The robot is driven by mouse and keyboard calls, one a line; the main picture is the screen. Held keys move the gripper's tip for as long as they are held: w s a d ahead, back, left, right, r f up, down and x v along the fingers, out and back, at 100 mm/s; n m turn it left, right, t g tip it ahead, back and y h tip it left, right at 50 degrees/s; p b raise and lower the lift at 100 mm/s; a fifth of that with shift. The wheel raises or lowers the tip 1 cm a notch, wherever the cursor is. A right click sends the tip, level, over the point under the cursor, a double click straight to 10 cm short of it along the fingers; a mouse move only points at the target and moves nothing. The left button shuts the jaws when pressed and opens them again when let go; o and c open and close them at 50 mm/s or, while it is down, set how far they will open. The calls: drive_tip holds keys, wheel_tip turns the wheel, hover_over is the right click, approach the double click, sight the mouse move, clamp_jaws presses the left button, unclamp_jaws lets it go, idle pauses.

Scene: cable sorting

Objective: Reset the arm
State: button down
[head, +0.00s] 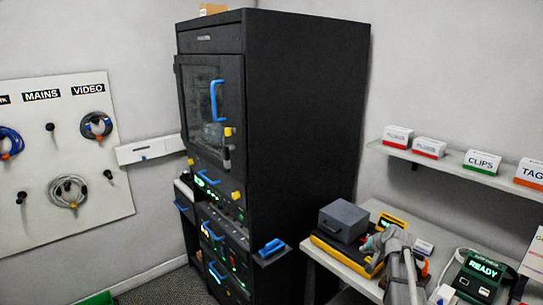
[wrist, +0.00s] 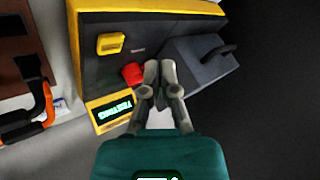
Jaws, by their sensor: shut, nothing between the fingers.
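My gripper (wrist: 159,75) is shut and empty in the wrist view, its two grey fingers together over the edge of a yellow-and-black device (wrist: 130,45). In the head view my arm reaches over the right-hand table, with my gripper's teal part (head: 371,243) beside that device (head: 331,246). The fingertips are hard to make out there. I cannot tell whether the fingers touch the device.
A grey box with a handle (head: 343,220) sits on the device; it also shows in the wrist view (wrist: 204,60). A tall black rack (head: 305,130) stands left of the table. A READY unit (head: 481,276) is at right. A shelf (head: 440,167) holds several boxes.

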drive_tip(key=s+a+f+n+g+h, duration=0.1)
drive_tip(key=s+a+g, duration=0.3)
drive_tip(key=s+a, duration=0.5)
drive_tip(key=s+a+f+n+g+h, duration=0.1)
drive_tip(key=s+a+f+n+g, duration=0.2)
drive_tip(key=s+a, duration=0.6)
drive_tip(key=s+n, duration=0.1)
drive_tip(key=s, duration=0.4)
drive_tip(key=shift+s+a+f+g, duration=0.2)
drive_tip(key=shift+a+f+g, duration=0.1)
drive_tip(key=shift+a+g, duration=0.1)
drive_tip(key=c, duration=1.3)
unclamp_jaws()
drive_tip(key=shift+c, duration=0.2)
